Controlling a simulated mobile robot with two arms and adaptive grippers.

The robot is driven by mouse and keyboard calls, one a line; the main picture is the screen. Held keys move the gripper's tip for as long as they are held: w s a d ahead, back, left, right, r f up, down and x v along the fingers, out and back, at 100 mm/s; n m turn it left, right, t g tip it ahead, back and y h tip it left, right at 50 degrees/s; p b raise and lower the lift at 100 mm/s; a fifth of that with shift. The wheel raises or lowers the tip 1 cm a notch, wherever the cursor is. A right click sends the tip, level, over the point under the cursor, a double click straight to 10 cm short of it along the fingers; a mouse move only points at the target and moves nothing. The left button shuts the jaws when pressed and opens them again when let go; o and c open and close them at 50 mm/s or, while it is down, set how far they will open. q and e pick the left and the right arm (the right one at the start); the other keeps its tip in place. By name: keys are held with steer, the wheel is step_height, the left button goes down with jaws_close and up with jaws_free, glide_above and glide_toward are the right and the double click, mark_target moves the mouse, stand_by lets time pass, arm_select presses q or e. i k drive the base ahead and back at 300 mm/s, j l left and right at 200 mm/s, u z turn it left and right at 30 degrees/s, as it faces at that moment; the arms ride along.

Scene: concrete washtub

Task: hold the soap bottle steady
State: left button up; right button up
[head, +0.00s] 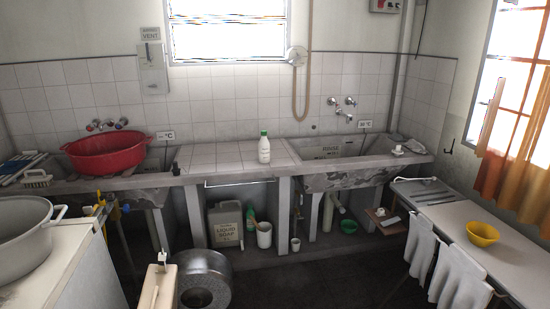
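A white soap bottle (264,150) with a green cap stands upright on the tiled ledge (205,159) between the two concrete basins. Nothing touches it, and the ledge around it is bare. Neither of my grippers can be made out in the head view, so no gripper is seen at the bottle. A larger grey jug marked liquid soap (225,226) stands on the floor under the ledge.
A red basin (105,156) sits over the left tub; the right concrete tub (340,180) has small items on its rim. A metal pot (22,240) stands left. A metal drum (203,280) is front centre. A yellow bowl (482,234) sits on the right table.

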mark_target(264, 146)
steer(key=i+l+z, duration=0.15)
steer(key=i+z, duration=0.2)
steer(key=i, duration=1.7)
